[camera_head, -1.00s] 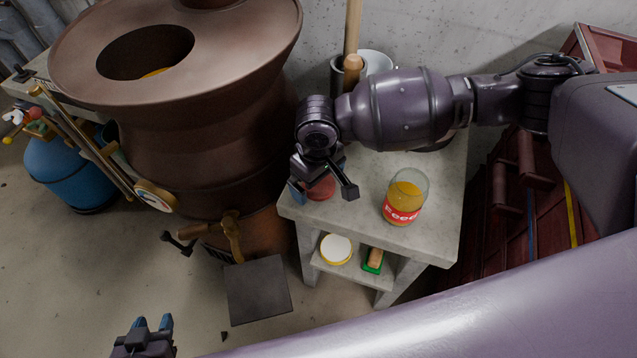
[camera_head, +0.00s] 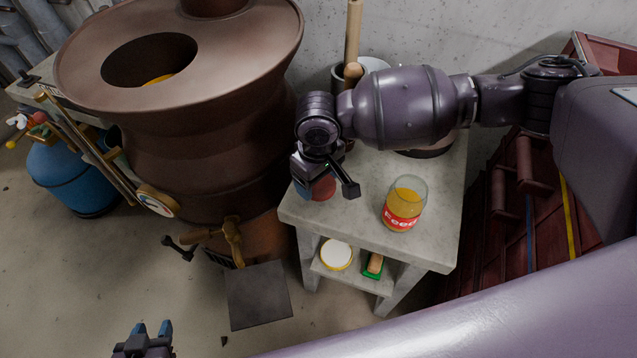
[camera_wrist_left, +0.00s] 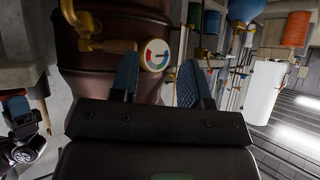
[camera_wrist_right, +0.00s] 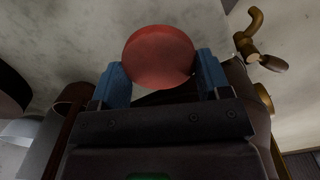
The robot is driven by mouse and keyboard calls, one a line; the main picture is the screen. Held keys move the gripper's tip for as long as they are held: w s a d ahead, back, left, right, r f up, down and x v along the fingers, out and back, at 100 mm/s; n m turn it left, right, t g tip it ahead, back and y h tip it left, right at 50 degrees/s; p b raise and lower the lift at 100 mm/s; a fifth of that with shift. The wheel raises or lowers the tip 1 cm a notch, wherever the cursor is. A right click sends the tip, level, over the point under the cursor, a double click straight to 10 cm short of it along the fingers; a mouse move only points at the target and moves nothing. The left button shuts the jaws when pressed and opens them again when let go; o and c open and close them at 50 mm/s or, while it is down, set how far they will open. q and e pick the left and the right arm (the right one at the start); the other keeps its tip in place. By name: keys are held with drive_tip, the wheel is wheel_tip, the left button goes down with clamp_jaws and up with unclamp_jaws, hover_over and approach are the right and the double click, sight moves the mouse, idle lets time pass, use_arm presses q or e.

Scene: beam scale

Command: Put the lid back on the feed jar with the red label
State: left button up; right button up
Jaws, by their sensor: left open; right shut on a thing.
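The feed jar (camera_head: 404,204) stands upright on the small stone table. It is glass, with yellow-orange contents and a red label, and no lid shows on its top. My right gripper (camera_head: 314,188) is at the table's left edge, left of the jar, shut on a round red lid (camera_head: 323,188). In the right wrist view the red lid (camera_wrist_right: 158,57) sits between the two blue fingers (camera_wrist_right: 164,82). My left gripper (camera_head: 152,329) is open and empty, low at the front, away from the table; its fingers also show in the left wrist view (camera_wrist_left: 160,82).
A white, yellow-rimmed round thing (camera_head: 336,254) and a green-and-tan brush-like thing (camera_head: 373,265) lie on the lower shelf. A big brown vessel (camera_head: 190,150) stands left of the table (camera_head: 370,225). Pots stand at the back. The tabletop between lid and jar is clear.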

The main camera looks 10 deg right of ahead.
use_arm(q)
drive_tip(key=r+p, duration=0.1)
drive_tip(key=s+r+p, duration=0.1)
drive_tip(key=p, duration=0.1)
drive_tip(key=shift+a, duration=0.2)
use_arm(e)
wheel_tip(320, 180, up, 18)
use_arm(q)
drive_tip(key=shift+w+r, duration=0.15)
use_arm(e)
drive_tip(key=shift+f, duration=0.1)
